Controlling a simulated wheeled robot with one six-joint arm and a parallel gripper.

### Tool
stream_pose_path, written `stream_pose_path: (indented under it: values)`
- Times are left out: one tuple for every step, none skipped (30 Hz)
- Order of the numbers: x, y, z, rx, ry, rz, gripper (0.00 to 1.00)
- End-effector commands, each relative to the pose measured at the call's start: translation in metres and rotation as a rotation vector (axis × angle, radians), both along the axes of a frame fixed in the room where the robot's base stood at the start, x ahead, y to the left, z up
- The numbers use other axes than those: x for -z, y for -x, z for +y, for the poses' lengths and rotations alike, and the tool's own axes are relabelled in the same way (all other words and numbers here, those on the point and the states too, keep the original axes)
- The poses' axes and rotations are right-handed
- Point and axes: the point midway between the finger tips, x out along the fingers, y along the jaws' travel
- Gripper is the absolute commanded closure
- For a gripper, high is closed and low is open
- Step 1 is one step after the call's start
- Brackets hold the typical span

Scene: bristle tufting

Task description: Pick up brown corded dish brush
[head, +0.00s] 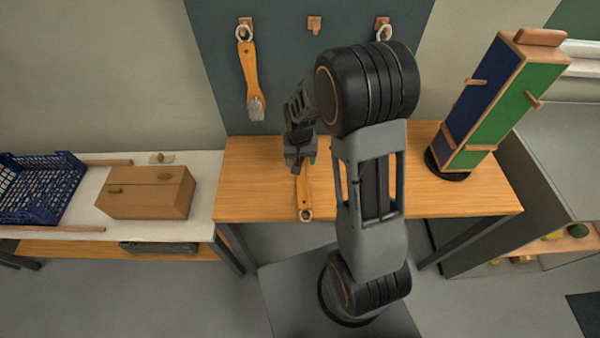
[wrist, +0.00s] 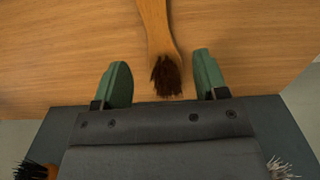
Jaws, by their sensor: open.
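A dish brush with an orange-brown wooden handle (head: 303,190) lies on the wooden table, a small cord loop (head: 306,214) at its near end. In the wrist view its handle (wrist: 155,22) runs up out of the picture, and its dark brown bristles (wrist: 165,76) point down. My gripper (head: 300,158) is over the brush's bristle end in the head view, which hides that end. In the wrist view its green fingers (wrist: 161,62) are apart, one on each side of the bristle head, and neither visibly touches it.
A grey-bristled brush (head: 250,78) hangs on the dark board's (head: 222,70) left peg. The middle peg (head: 314,24) is empty. A cord loop (head: 383,31) hangs on the right peg. A blue-green box (head: 505,108) stands at the table's (head: 250,190) right. A carton (head: 147,192) is at left.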

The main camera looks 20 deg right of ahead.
Motion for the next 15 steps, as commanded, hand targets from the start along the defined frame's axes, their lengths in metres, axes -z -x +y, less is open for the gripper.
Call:
stream_pose_path:
  values:
    - [0.005, 0.0, 0.0, -0.001, 0.0, 0.001, 0.34]
    - [0.007, 0.0, 0.0, -0.001, 0.0, 0.001, 0.34]
    - [0.01, 0.0, 0.0, -0.001, 0.0, 0.001, 0.34]
    - [0.011, 0.0, 0.0, -0.001, 0.0, 0.001, 0.34]
    - [0.012, 0.0, 0.0, -0.001, 0.0, 0.0, 0.34]
    - [0.013, 0.0, 0.0, -0.001, 0.0, 0.0, 0.34]
    - [0.015, 0.0, 0.0, -0.001, 0.0, 0.0, 0.34]
    - [0.017, 0.001, 0.0, -0.001, 0.0, 0.001, 0.34]
    - [0.021, 0.001, 0.0, -0.001, 0.0, 0.002, 0.34]
    - [0.024, 0.001, -0.001, -0.001, 0.0, 0.003, 0.34]
    - [0.029, 0.002, -0.001, -0.001, 0.0, 0.004, 0.34]
    - [0.034, 0.002, -0.001, -0.001, 0.0, 0.004, 0.34]
    - [0.038, 0.002, -0.002, -0.001, 0.0, 0.004, 0.34]
    - [0.043, 0.002, -0.002, -0.001, 0.0, 0.004, 0.34]
    - [0.048, 0.002, -0.002, -0.001, 0.0, 0.003, 0.34]
